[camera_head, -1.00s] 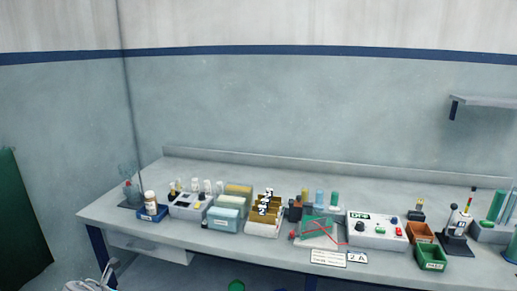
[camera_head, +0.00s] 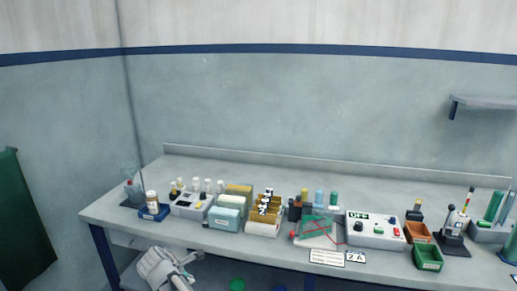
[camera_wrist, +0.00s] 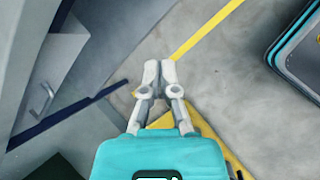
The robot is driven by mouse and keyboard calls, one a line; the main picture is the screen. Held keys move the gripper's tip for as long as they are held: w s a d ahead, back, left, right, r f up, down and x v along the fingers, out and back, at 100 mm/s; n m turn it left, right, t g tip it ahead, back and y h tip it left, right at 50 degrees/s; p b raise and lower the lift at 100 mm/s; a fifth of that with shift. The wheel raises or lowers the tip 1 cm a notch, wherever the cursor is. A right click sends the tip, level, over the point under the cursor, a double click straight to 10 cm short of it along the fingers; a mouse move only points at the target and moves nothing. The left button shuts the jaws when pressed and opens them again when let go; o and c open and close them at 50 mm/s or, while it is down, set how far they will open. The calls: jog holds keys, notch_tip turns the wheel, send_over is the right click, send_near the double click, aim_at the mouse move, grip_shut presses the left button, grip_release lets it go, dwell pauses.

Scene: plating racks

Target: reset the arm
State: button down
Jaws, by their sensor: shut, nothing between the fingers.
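My gripper (camera_wrist: 160,68) shows in the wrist view with its two pale fingers close together, shut and empty. The concrete floor (camera_wrist: 215,60) lies beyond the fingertips. In the head view, part of my white and grey arm shows at the lower left, in front of the bench's front edge and lower than its top. The fingertips cannot be made out clearly there.
A drawer front with a handle (camera_wrist: 42,98) is left in the wrist view. Yellow lines mark the floor.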

jog(key=s+d+r+m+g+y+p, duration=0.1)
jog(key=s+d+m+g+p, duration=0.1)
jog(key=d+m, duration=0.6)
jog(key=s+d+r+m+g+y+p, duration=0.1)
jog(key=d+m, duration=0.7)
jog(key=d, duration=1)
jog(key=s+d+r+m+g+y+p, duration=0.1)
jog(key=s+d+r+m+g+p, duration=0.1)
jog(key=d+m, duration=0.6)
jog(key=shift+s+d+r+g+p, duration=0.45)
jog(key=shift+s+d+p, duration=0.8)
jog(key=shift+d, duration=1.2)
jog(key=shift+w+r, duration=0.1)
